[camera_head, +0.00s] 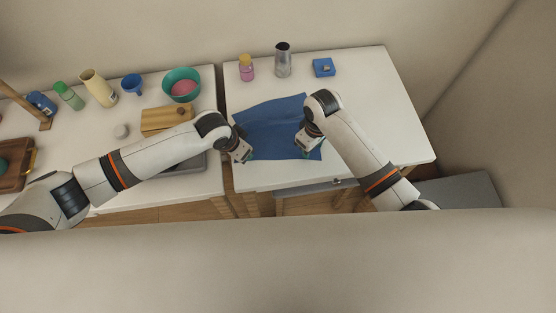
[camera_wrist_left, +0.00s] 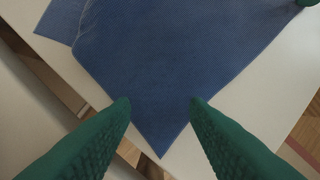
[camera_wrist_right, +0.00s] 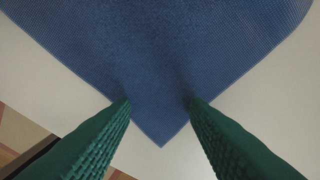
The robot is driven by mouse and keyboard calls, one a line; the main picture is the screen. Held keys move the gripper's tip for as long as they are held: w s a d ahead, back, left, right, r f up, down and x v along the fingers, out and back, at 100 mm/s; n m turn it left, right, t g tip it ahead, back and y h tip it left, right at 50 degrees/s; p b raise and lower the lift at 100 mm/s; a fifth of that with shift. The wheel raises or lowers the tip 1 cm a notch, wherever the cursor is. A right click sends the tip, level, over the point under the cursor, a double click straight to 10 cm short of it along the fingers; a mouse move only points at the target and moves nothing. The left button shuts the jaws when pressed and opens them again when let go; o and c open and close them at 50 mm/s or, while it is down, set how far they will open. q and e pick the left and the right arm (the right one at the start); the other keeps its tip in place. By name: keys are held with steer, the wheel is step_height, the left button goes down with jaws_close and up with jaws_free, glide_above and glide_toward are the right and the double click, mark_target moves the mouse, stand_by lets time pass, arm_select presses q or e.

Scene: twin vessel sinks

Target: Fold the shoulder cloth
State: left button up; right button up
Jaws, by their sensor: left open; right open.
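A blue cloth (camera_head: 270,120) lies on the white table on the right, its near part between my two grippers. My left gripper (camera_head: 245,158) is at its near left corner. In the left wrist view the cloth (camera_wrist_left: 165,70) comes to a point between the open green fingertips (camera_wrist_left: 160,102). My right gripper (camera_head: 307,152) is at the near right corner. In the right wrist view the cloth corner (camera_wrist_right: 160,90) lies between the open green fingertips (camera_wrist_right: 158,102). The right forearm hides part of the cloth's right side.
A pink bottle (camera_head: 247,68), a metal pitcher (camera_head: 283,60) and a blue block (camera_head: 324,67) stand along the back of the table (camera_head: 390,110). A narrow gap parts it from the left table, which holds a teal bowl (camera_head: 168,84) and other items. The table's right side is clear.

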arm_select(q)
steer(key=shift+c, duration=0.4)
arm_select(e)
steer(key=shift+c, duration=0.4)
arm_select(q)
steer(key=shift+f, duration=0.1)
jaws_close()
arm_select(e)
steer(key=shift+s, duration=0.1)
jaws_close()
